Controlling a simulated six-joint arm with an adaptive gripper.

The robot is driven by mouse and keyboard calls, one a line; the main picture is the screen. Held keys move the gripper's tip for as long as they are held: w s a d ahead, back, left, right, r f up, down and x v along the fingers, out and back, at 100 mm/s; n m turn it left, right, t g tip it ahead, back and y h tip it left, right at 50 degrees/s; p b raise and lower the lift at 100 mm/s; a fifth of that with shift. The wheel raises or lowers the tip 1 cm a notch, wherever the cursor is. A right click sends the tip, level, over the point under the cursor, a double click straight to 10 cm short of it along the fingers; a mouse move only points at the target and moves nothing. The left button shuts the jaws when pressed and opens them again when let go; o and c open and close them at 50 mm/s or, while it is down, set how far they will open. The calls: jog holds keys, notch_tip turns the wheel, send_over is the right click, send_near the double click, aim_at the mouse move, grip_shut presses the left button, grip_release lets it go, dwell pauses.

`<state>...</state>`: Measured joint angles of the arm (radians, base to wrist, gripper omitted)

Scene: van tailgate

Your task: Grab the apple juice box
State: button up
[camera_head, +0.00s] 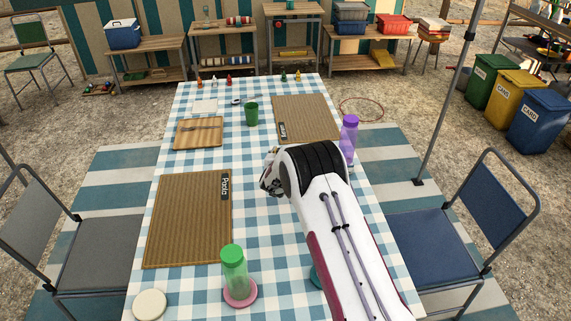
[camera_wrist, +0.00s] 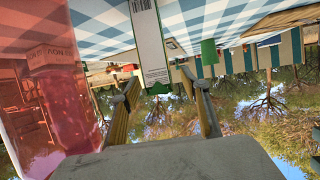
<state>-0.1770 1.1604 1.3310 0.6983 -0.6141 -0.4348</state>
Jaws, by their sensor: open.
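In the wrist view, which looks upside down, a white carton (camera_wrist: 150,45) with a barcode and a green end stands in line with the gap between my fingers. It looks like the juice box, but no apple label shows. My gripper (camera_wrist: 160,79) is open, with one finger on each side of the carton's green end. I cannot tell whether either finger touches it.
A translucent red bottle-like thing (camera_wrist: 55,75) is close on the wrist view's left. A purple bottle (camera_head: 348,138) stands just right of my arm. A green cup (camera_head: 251,114), woven mats (camera_head: 188,225) and a green-capped bottle (camera_head: 233,268) are on the checked table.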

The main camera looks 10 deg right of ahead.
dwell(0.4)
grip_shut()
jog(key=shift+r, duration=0.1)
jog(key=shift+r, duration=0.15)
jog(key=shift+r, duration=4.85)
